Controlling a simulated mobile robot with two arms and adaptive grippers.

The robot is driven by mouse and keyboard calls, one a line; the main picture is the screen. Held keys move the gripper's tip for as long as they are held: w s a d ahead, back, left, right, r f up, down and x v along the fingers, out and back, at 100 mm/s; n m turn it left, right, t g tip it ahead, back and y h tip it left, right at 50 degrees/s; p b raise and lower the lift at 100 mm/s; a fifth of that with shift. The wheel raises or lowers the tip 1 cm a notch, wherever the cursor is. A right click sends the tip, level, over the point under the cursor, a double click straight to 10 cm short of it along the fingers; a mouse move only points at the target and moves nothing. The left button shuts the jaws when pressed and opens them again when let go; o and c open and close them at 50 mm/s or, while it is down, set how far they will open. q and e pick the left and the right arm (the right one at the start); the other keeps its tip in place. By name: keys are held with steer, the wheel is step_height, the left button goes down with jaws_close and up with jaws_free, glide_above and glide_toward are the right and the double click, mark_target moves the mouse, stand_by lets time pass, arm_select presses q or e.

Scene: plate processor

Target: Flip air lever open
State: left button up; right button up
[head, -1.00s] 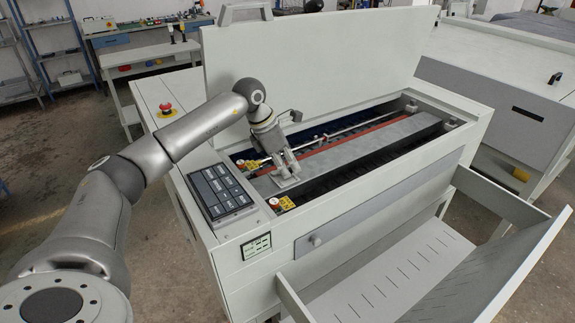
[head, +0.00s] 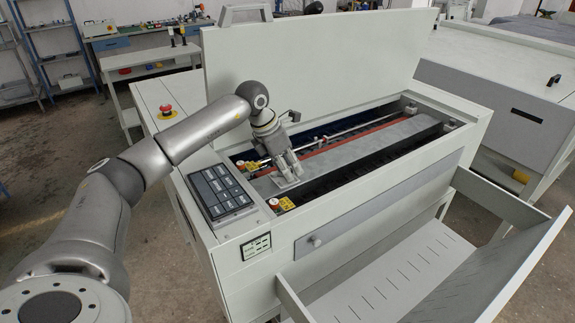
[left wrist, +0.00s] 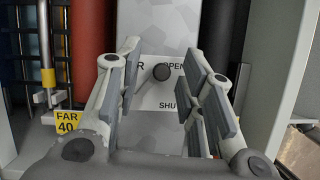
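The air lever (left wrist: 160,73) shows in the left wrist view as a dark round knob with a short stem reaching down to the left. It sits on a grey label plate (left wrist: 160,97) marked "OPEN" above and "SHUT" below. My left gripper (left wrist: 165,72) is open, with its fingers on either side of the knob and apart from it. In the head view my left gripper (head: 287,178) is low over the left end of the grey patterned cover (head: 395,132) inside the processor. The lever is hidden there. My right gripper is not in view.
The processor's white lid (head: 310,75) stands raised behind the opening. A button panel (head: 218,190) lies left of the gripper, with yellow tags (head: 282,203) beside it. A red stop button (head: 166,108) is farther left. A slotted tray (head: 400,270) juts out in front.

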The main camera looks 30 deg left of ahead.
arm_select(q)
steer(key=shift+a, duration=0.1)
steer(key=shift+r, duration=0.2)
steer(key=v, duration=1.1)
steer(key=shift+s+r, duration=0.15)
steer(key=shift+r, duration=0.15)
